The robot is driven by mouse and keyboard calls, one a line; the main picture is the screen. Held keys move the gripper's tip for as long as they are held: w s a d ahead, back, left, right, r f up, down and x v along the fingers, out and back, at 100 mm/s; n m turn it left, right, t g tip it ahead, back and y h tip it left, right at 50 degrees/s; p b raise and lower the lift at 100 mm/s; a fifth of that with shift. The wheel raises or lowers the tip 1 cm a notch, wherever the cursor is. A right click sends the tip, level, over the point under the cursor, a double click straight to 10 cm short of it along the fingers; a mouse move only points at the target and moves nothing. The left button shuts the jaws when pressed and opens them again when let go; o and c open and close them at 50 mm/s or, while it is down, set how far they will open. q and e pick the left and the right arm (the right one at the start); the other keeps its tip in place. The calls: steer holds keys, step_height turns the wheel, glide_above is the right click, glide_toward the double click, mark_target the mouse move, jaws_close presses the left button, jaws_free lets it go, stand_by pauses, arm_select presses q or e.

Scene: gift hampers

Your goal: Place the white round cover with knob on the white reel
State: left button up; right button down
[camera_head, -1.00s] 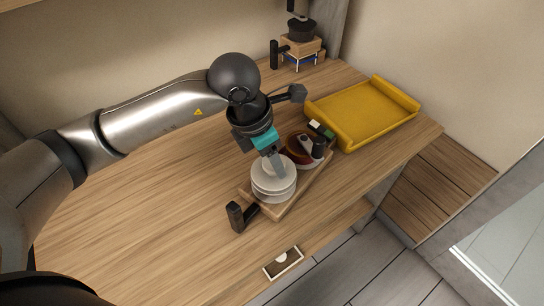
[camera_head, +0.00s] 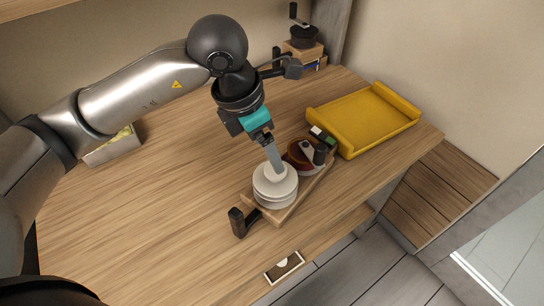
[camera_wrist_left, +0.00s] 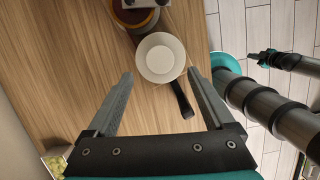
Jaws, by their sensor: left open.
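The white reel (camera_head: 275,199) stands upright on the wooden board, at its near left end. A white round disc (camera_head: 276,174), apparently the cover with the knob, sits on top of it; the knob is partly hidden by the finger. The wrist view shows the disc (camera_wrist_left: 153,72) from above with a paler round centre. My left gripper (camera_head: 274,160) is above the stack, pointing down. Its fingers (camera_wrist_left: 160,82) are wide apart in the wrist view, with nothing between them, and the disc lies beyond the tips. Part of my right arm shows in the wrist view; its jaws are unclear.
On the wooden board (camera_head: 306,190) behind the stack is a brown round pot (camera_head: 299,151) with dark parts. A black handle (camera_head: 240,222) is beside the stack. A yellow tray (camera_head: 362,117) lies right; a grinder (camera_head: 304,38) stands behind.

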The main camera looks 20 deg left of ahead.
arm_select(q)
steer(key=v, duration=0.5)
steer(key=shift+r, duration=0.15)
